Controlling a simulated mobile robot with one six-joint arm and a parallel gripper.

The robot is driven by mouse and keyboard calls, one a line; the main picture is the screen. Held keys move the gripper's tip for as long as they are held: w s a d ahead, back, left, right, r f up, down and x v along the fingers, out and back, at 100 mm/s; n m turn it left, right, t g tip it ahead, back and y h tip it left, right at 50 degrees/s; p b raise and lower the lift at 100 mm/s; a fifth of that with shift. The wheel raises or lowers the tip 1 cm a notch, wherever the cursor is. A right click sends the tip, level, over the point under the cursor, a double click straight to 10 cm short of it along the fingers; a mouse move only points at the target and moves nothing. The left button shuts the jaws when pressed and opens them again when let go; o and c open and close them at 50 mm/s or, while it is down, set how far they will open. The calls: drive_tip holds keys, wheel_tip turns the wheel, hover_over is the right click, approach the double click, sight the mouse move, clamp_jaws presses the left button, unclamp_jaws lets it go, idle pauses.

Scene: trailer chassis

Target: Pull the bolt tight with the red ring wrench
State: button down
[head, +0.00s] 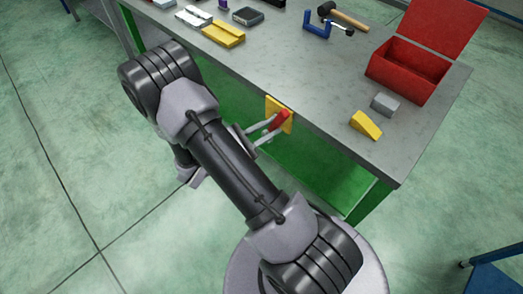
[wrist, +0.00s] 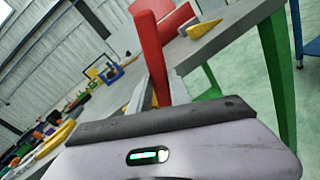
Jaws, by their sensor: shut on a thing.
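The red ring wrench (head: 280,119) shows as a short red bar in front of a yellow plate (head: 287,108) on the front edge of the workbench. My gripper (head: 268,130) reaches it from the left, and its two grey fingers are shut on the red bar. In the wrist view the wrench (wrist: 151,50) stands up between the fingers and leans slightly, its upper part sticking out past them. The bolt and the wrench's ring cannot be made out in either view.
The grey workbench top (head: 310,75) has a green frame below. On it are an open red box (head: 410,70), a grey block (head: 385,103), a yellow wedge (head: 366,124), a blue clamp (head: 317,25) and a mallet (head: 345,16). The floor left of the bench is clear.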

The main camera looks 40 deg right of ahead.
drive_tip(key=shift+w+a+f+n+t, duration=0.1)
drive_tip(key=shift+w+n+t, duration=0.4)
drive_tip(key=shift+w+t, duration=0.3)
drive_tip(key=shift+w+a+f+n+t, duration=0.1)
drive_tip(key=shift+w+n+t, duration=0.4)
drive_tip(key=shift+w+t, duration=0.3)
drive_tip(key=shift+r, duration=0.1)
drive_tip(key=d, duration=0.6)
drive_tip(key=shift+w+d, duration=0.2)
drive_tip(key=shift+d, duration=0.05)
drive_tip(key=shift+d, duration=0.75)
idle(0.5)
drive_tip(key=c, duration=1.8)
unclamp_jaws()
clamp_jaws()
